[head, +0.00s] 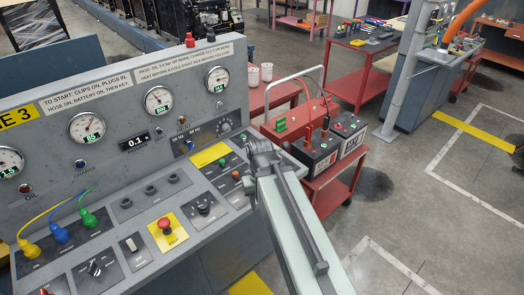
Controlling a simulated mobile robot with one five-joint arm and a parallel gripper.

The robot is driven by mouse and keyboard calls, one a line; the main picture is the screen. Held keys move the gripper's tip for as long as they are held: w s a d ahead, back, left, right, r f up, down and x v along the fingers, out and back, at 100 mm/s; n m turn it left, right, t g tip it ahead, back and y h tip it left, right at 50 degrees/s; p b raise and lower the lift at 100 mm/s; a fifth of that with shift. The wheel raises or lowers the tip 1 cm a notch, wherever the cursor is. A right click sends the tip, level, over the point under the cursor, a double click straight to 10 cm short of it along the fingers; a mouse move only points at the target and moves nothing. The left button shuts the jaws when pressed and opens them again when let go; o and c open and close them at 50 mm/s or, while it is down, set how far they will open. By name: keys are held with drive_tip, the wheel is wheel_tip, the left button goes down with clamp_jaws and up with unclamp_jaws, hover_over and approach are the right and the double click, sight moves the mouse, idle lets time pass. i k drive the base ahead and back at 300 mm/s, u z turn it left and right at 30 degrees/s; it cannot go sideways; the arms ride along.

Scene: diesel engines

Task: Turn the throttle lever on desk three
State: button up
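I cannot pick out the throttle lever for certain. A black rotary knob (203,209) is on the sloping panel. My arm comes in from the bottom right, and my gripper (262,152) is at the desk's right end, hiding part of it. Its fingers are too small and overlapped to tell open from shut.
A red emergency button (166,224) on a yellow plate and several coloured plugs (60,235) are on the sloping panel. A red cart (325,180) with batteries (318,157) stands close beyond my gripper.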

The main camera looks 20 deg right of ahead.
sight(286, 146)
drive_tip(key=u, duration=1.35)
drive_tip(key=i, duration=0.95)
drive_tip(key=z, duration=1)
